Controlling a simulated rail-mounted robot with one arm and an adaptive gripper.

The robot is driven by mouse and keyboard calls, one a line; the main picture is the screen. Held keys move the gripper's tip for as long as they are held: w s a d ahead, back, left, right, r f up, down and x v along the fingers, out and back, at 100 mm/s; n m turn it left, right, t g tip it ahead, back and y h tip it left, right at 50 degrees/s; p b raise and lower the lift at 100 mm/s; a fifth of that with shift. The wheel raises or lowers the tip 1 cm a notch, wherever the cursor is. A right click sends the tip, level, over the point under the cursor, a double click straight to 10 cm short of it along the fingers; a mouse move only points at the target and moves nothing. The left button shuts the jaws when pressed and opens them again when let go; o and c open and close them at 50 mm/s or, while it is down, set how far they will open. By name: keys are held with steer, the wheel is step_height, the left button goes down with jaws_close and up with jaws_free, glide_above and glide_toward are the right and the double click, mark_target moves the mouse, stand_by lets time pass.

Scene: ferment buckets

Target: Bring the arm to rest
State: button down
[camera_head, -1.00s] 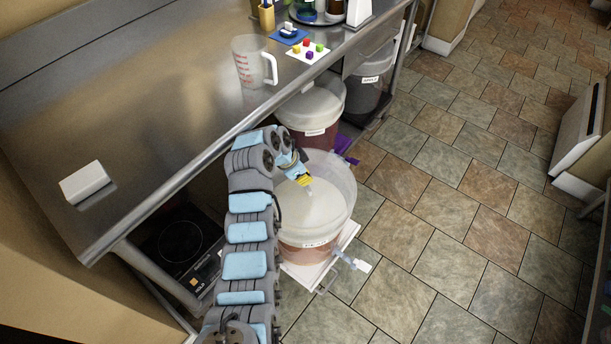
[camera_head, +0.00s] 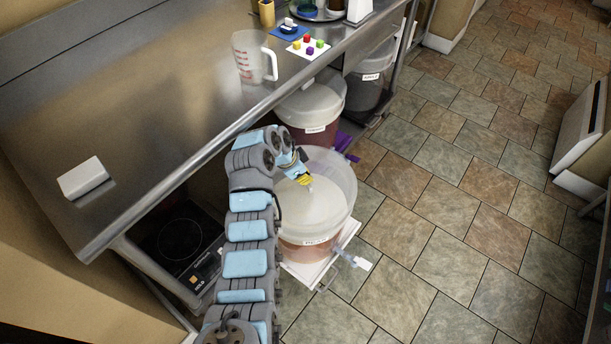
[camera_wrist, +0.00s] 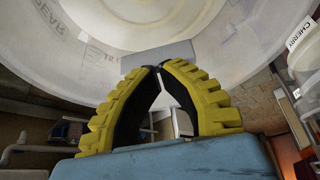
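My gripper (camera_head: 308,183) points down over the front bucket (camera_head: 318,232), a translucent tub with a pale round top and a label that reads like "PEAR" in the wrist view. In the wrist view, the yellow ridged fingers of my gripper (camera_wrist: 160,68) bow outward and come together at their tips. A flat grey piece (camera_wrist: 158,56) lies right at the tips against the pale bucket; I cannot tell whether it is gripped. A small whitish bit shows at the fingertips in the head view. My arm is stretched out beside the steel counter (camera_head: 150,120).
A lidded bucket (camera_head: 312,105) and a darker one (camera_head: 370,88) stand behind. A hot plate (camera_head: 180,243) sits below.

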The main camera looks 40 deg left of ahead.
steer(key=shift+r, duration=0.15)
steer(key=shift+r+p, duration=0.85)
steer(key=shift+r, duration=2.5)
